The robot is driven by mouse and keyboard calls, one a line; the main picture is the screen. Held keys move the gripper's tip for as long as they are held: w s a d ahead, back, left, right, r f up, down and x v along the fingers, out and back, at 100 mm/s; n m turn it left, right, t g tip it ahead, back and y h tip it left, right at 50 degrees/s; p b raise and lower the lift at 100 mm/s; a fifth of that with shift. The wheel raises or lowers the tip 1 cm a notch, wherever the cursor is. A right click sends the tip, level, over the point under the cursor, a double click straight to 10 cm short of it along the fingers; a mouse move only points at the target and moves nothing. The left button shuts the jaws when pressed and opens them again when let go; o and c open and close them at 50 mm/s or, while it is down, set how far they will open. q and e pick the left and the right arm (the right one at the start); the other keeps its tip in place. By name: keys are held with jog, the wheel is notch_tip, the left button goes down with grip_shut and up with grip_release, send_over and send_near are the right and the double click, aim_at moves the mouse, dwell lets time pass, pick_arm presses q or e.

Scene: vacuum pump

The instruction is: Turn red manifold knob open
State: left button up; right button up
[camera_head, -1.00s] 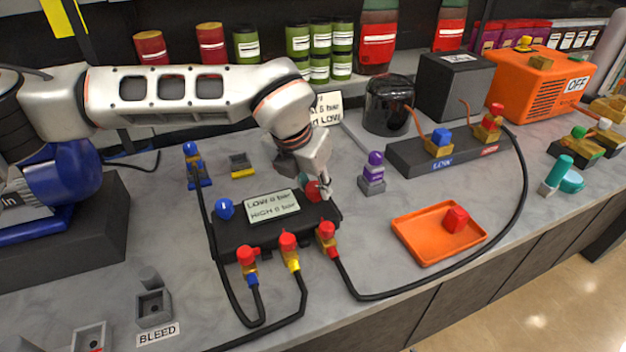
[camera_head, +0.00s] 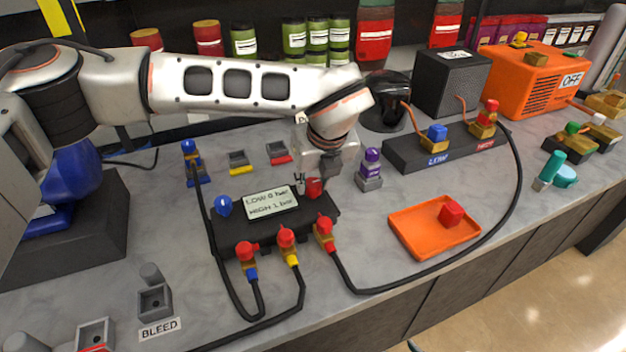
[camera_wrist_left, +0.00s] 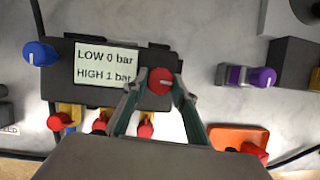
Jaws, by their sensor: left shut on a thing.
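The red manifold knob (camera_head: 315,187) is at the right back of the black manifold block (camera_head: 232,240). It also shows in the left wrist view (camera_wrist_left: 161,81), with a white pointer line running sideways to the left. My left gripper (camera_wrist_left: 159,86) is shut on the red knob, with one finger at each side of it. In the head view my wrist covers part of the grip. The manifold display (camera_head: 270,203) reads LOW 0 bar and HIGH 1 bar. The blue knob (camera_head: 223,206) is at the manifold's left end. My right gripper is not in view.
Hoses with red-topped fittings (camera_head: 287,238) leave the manifold's front. A purple-topped valve (camera_head: 371,168) stands close to its right. An orange tray (camera_head: 410,238) with a red cap (camera_head: 451,213) lies further right. The counter left of the manifold is mostly clear.

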pick_arm(q)
jog(key=shift+f+n, duration=0.1)
jog(key=shift+n, duration=0.5)
jog(key=o, duration=1.1)
jog(key=shift+d+r, duration=0.1)
jog(key=shift+r, duration=0.2)
jog(key=v, duration=1.1)
jog(key=shift+s+d+r, duration=0.1)
jog(key=shift+d+r, duration=0.1)
jog(key=shift+r, duration=0.05)
